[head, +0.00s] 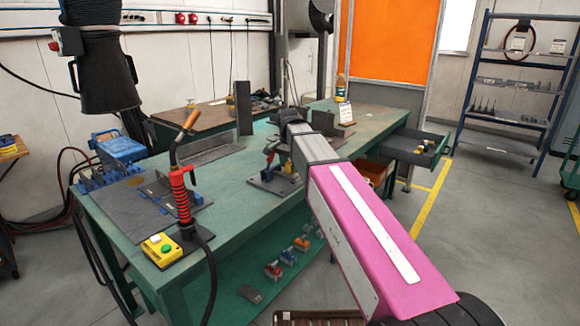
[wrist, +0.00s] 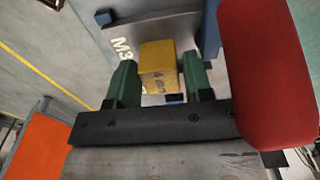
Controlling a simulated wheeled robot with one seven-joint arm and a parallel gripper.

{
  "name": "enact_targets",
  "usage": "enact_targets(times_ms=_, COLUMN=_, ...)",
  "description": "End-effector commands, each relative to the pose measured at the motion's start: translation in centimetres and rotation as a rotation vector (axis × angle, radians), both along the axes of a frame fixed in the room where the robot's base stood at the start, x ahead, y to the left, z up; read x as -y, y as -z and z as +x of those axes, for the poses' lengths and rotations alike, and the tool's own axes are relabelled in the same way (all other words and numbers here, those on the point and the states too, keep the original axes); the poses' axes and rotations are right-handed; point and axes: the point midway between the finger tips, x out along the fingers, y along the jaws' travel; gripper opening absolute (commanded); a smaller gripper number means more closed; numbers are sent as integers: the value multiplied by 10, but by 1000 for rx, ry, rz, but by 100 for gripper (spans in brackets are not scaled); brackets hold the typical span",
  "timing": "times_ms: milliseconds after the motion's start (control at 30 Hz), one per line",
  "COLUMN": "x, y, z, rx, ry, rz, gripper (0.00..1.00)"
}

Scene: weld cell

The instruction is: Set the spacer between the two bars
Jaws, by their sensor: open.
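I cannot make out the two bars for certain; grey and blue pieces lie behind the block in the wrist view.
A red rounded handle (wrist: 265,70) stands close on the right in the wrist view. On the green bench (head: 235,195) are a welding torch (head: 182,190), a yellow button box (head: 162,249), another dark plate (head: 150,205) and a dark angle piece (head: 205,148). An open drawer (head: 415,148) sticks out right.

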Motion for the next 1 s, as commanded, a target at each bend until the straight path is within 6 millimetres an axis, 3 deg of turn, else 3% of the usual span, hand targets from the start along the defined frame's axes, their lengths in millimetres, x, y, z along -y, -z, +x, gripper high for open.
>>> enact_targets(times_ms=600, x=-4, y=-101, z=-3, rx=1, ry=0, rz=0, gripper=46)
enact_targets(times_ms=800, x=-4, y=-119, z=-5, rx=1, ry=0, rz=0, gripper=46)
enact_targets(times_ms=1000, x=-4, y=-123, z=-5, rx=0, ry=0, rz=0, gripper=46)
